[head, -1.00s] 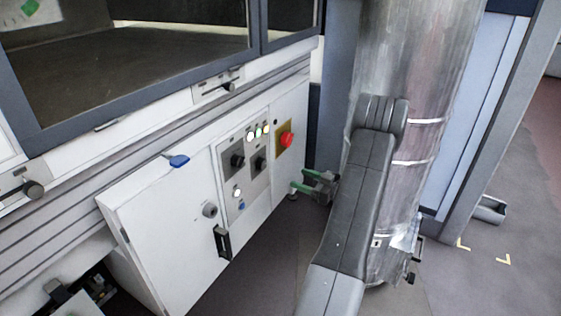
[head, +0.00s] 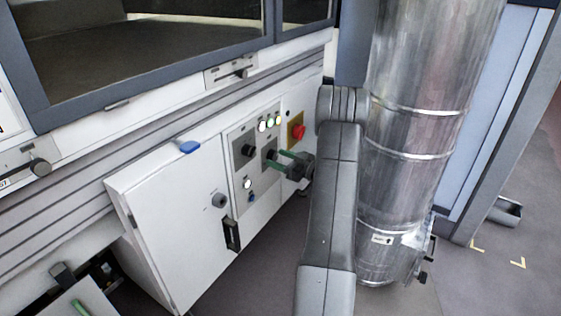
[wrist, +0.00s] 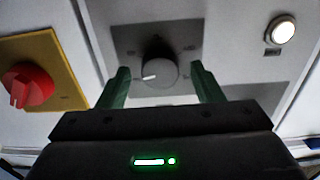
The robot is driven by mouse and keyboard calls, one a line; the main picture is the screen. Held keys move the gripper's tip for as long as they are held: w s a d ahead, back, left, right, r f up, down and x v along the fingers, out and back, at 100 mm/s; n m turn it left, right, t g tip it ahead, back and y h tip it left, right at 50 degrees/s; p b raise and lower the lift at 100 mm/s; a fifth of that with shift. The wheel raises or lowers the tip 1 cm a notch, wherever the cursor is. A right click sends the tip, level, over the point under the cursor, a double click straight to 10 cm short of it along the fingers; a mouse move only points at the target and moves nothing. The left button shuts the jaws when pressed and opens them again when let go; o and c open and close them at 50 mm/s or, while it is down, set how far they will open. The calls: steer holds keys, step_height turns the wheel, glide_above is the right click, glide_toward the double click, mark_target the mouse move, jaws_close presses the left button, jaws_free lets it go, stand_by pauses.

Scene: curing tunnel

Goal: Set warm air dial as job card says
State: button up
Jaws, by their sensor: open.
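In the wrist view a round dark grey dial (wrist: 154,72) with a white pointer mark sits on a grey panel. The pointer is turned to the picture's left and slightly down. My gripper (wrist: 160,82) is open, its two green fingers on either side of the dial, with gaps showing. In the head view my gripper (head: 278,160) is at the control panel (head: 239,170), and its fingers cover the right-hand dial there. A second black dial (head: 248,151) is to its left. The lettering around the dials is too small to read. I cannot make out a job card.
A red rotary switch on a yellow plate (head: 296,132) is right of the panel; it also shows in the wrist view (wrist: 28,84). A lit white button (wrist: 281,30) is on the other side. A large metal duct (head: 415,150) stands close right of my arm.

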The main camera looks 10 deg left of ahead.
steer(key=shift+c, duration=0.2)
steer(key=c, duration=1)
steer(key=shift+o, duration=0.2)
steer(key=shift+f+n+b, duration=0.2)
steer(key=shift+n+b, duration=0.9)
steer(key=shift+r+n+b, duration=0.25)
steer(key=shift+n+b, duration=0.2)
steer(key=shift+n, duration=0.45)
steer(key=o, duration=1)
steer(key=shift+w, duration=0.1)
